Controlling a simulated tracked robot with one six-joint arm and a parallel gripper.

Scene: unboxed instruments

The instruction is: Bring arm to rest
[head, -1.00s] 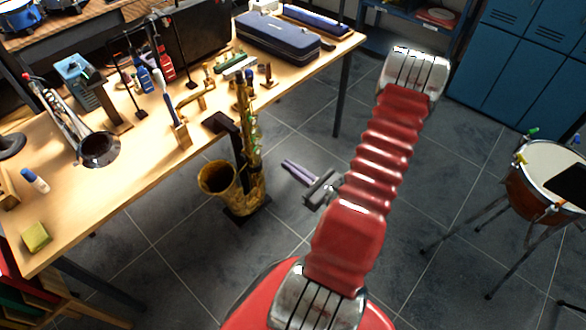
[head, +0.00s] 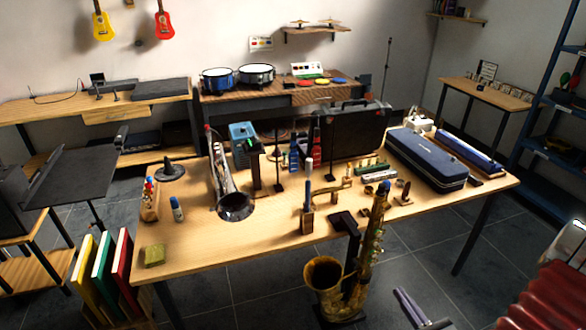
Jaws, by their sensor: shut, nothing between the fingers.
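My gripper (head: 402,294) shows at the bottom edge of the head view, right of the saxophone. Its two grey-purple fingers lie close together, shut and empty, above the dark tiled floor. A gold saxophone (head: 345,272) stands upright on a dark stand in front of the workbench (head: 245,258), apart from my gripper.
The workbench holds a trumpet-like horn (head: 236,205), a dark blue case (head: 425,160), a black case (head: 353,130) and small tools. Coloured folders (head: 102,272) stand at lower left. A blue shelf (head: 550,155) stands at right. Floor between bench and arm looks clear.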

